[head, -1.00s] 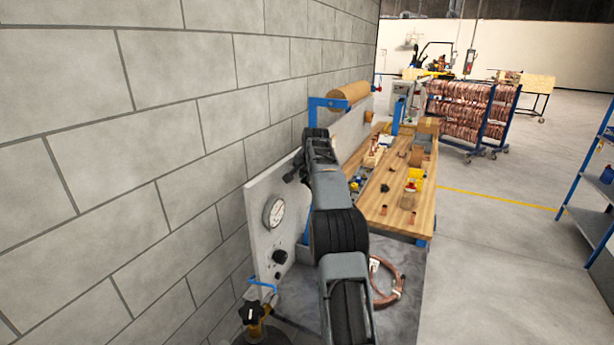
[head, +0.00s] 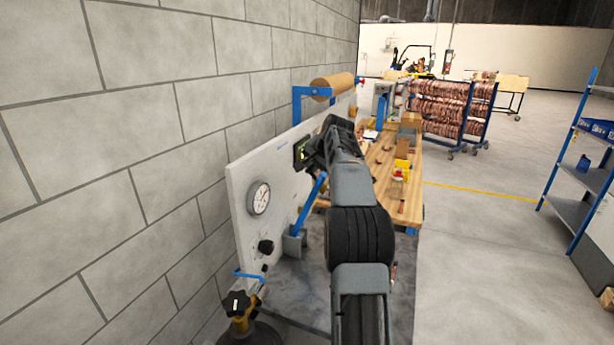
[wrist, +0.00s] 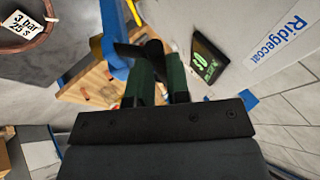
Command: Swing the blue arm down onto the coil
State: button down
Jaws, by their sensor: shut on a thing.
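The blue arm (head: 310,203) rises from a grey foot beside the white panel and leans up to the right in the head view. Its blue part also shows at the top of the wrist view (wrist: 114,40). My gripper (wrist: 157,58) has its green fingers close together around a dark bar-like piece at the blue arm's end, which looks like its handle. In the head view, my own arm hides the fingertips. The copper coil (wrist: 48,22) lies at the upper left of the wrist view, with a white "3 bar" tag on it. In the head view my arm mostly hides it.
The white panel (head: 240,205) carries a round gauge (head: 259,198), a black knob (head: 265,247) and a lit green display (wrist: 209,60). A wooden bench (head: 410,205) with small parts stands beyond. A yellow-and-black valve (head: 238,305) stands at front left. Open floor lies right.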

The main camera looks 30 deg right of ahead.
jog(key=s+d+f+m+t+y+b, duration=0.1)
jog(key=s+d+f+t+b, duration=0.2)
jog(key=s+d+f+b, duration=0.35)
jog(key=s+d+f+t+y+b, duration=0.1)
jog(key=s+d+f+t+b, duration=0.15)
jog(key=s+b, duration=0.55)
jog(key=s+d+f+m+t+y+b, duration=0.1)
jog(key=s+d+f+t+b, duration=0.1)
jog(key=f+b, duration=0.7)
jog(key=s+d+f+m+t+y+b, duration=0.1)
jog(key=s+d+f+t+b, duration=0.2)
jog(key=f+b, duration=0.6)
jog(key=shift+v, duration=1.25)
jog(key=shift+d+f+m, duration=0.1)
jog(key=shift+d+m, duration=0.05)
jog(key=shift+m, duration=0.15)
jog(key=c, duration=1.1)
grip_release()
jog(key=shift+s, duration=0.15)
